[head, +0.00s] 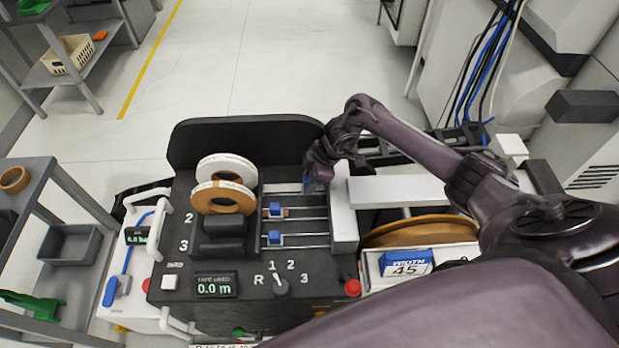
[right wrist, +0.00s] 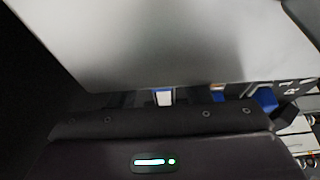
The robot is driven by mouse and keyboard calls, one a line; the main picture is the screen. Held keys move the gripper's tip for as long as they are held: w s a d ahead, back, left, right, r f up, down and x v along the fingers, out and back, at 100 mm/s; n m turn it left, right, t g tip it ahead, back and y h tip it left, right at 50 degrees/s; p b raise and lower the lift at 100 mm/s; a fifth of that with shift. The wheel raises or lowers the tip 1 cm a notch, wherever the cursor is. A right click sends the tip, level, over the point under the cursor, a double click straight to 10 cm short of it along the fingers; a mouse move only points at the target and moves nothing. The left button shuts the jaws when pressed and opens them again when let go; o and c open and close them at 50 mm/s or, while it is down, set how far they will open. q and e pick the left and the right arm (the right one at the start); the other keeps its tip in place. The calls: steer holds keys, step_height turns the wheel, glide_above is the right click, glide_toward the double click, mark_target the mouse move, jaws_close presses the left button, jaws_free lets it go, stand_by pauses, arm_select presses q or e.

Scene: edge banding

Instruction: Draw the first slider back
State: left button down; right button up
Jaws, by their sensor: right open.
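The slider panel holds parallel rails with blue slider knobs. The second slider (head: 275,209) and the third slider (head: 275,239) sit toward the left of their rails in the head view. The first slider (head: 307,184) is farther right on the back rail, mostly hidden by my right gripper (head: 318,176). That gripper is open, low over the rail's right end beside the grey block. In the right wrist view a blue and white knob (right wrist: 164,97) shows beyond the gripper body; contact with the fingers cannot be seen. My left gripper is not in view.
A grey upright block (head: 344,222) closes the rails' right side. White and tan tape rolls (head: 226,170) stand left of the rails. A dial (head: 281,287), red button (head: 352,288) and display reading 0.0 m (head: 214,288) lie in front. A brown roll (head: 420,230) lies right.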

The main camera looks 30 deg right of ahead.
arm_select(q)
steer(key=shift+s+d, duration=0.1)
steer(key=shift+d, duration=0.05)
arm_select(e)
steer(key=shift+c, duration=0.3)
